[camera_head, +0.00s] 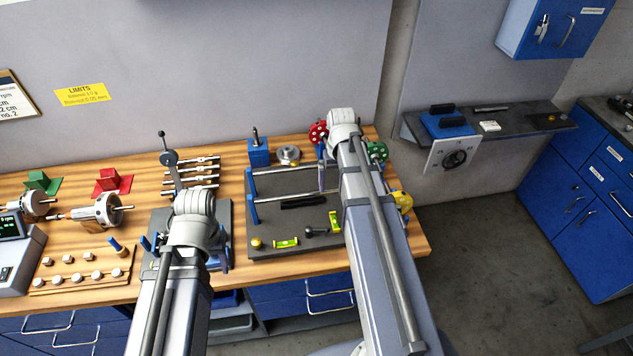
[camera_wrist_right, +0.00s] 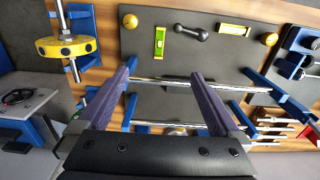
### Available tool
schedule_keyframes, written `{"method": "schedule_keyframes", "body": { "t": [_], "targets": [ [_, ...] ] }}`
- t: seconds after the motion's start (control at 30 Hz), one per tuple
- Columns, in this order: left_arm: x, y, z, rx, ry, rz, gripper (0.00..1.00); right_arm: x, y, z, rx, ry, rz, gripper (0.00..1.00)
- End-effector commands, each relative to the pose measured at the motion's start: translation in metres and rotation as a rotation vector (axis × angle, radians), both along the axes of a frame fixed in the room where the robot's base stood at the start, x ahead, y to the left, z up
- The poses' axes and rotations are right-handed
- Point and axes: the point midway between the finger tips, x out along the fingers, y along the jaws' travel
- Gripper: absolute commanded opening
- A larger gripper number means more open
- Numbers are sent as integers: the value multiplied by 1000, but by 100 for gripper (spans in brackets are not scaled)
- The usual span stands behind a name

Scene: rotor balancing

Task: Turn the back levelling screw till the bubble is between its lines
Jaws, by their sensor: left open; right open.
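A dark levelling plate (camera_head: 270,222) with two steel rails on blue posts stands on the bench. Two yellow-green bubble vials lie on it, one near the front (camera_head: 286,243) and one to its right (camera_head: 334,222). Brass screw heads show at the front left (camera_head: 257,243) and, in the right wrist view, at the top (camera_wrist_right: 159,12). The back levelling screw cannot be made out clearly. My right gripper (camera_wrist_right: 163,85) is open and empty above the rails. My left gripper (camera_head: 190,250) is mostly hidden by its wrist, left of the plate.
Red (camera_head: 318,132), green (camera_head: 377,151) and yellow (camera_head: 402,201) discs stand around the plate's right end. Rotors and a wooden weight tray (camera_head: 82,272) are at the left.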

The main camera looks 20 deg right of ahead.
Motion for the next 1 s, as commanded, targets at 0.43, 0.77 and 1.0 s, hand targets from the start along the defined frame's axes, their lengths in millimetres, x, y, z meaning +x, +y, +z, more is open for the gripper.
{"method": "schedule_keyframes", "body": {
  "t": [0.43, 0.77, 1.0],
  "targets": [
    [0, 0, -44, 1, 0, -4, 50, -21, 93, -44, -22, 21, 166, 100],
    [0, 0, -103, 2, 1, -12, 50, -90, 229, -102, -77, 48, 466, 100],
    [0, 0, -117, 2, 1, -14, 50, -117, 263, -116, -98, 54, 560, 100]
  ]
}}
